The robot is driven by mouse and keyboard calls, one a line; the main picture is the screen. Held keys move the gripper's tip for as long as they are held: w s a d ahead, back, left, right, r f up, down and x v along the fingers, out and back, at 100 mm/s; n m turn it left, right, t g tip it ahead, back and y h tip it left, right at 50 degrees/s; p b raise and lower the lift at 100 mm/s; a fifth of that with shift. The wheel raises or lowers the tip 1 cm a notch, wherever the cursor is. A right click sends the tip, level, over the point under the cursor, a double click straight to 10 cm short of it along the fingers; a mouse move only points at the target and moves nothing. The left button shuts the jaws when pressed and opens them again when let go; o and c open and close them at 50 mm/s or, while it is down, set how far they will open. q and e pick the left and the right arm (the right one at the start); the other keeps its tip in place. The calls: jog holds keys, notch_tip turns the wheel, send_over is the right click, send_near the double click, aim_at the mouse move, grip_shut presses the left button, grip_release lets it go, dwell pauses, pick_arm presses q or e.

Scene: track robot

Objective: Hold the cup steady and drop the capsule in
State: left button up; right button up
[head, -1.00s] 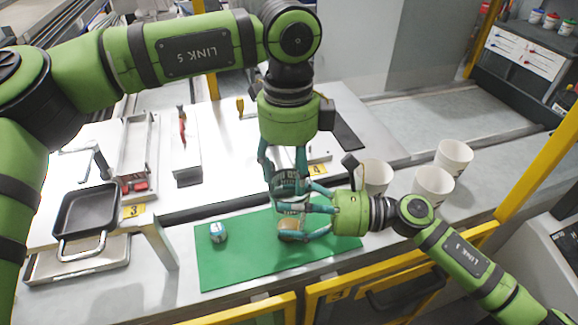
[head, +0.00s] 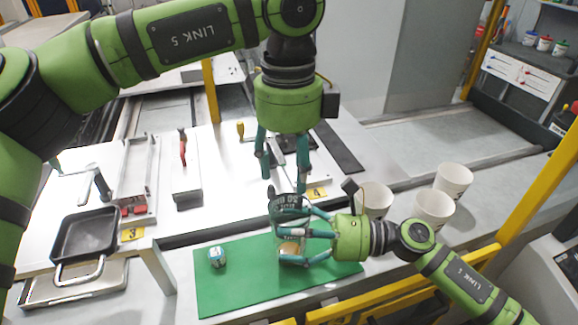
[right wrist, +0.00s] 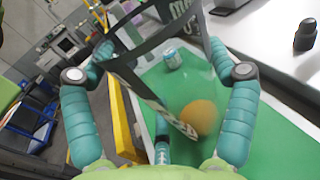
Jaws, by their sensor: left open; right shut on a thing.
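A clear cup with dark printing and a dark rim (head: 289,204) stands over the green mat in the head view; its dark bands (right wrist: 150,92) cross the right wrist view. My right gripper (head: 291,238) is shut around the cup from the right. An orange-tan round thing, seemingly the capsule (head: 289,249), shows low in the cup; in the right wrist view it is a blurred orange ball (right wrist: 200,117) seen through the clear wall. My left gripper (head: 285,180) is open and empty, pointing down just above the cup's rim.
A small blue-and-white capsule-like object (head: 217,257) lies on the green mat (head: 225,290), left of the cup. Several white paper cups (head: 433,208) stand right, close behind my right gripper. A black pan (head: 84,236) stands left. The mat's left part is otherwise free.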

jog(key=o, duration=1.1)
jog(key=d, duration=0.8)
jog(key=s+d, duration=0.1)
jog(key=d, duration=0.3)
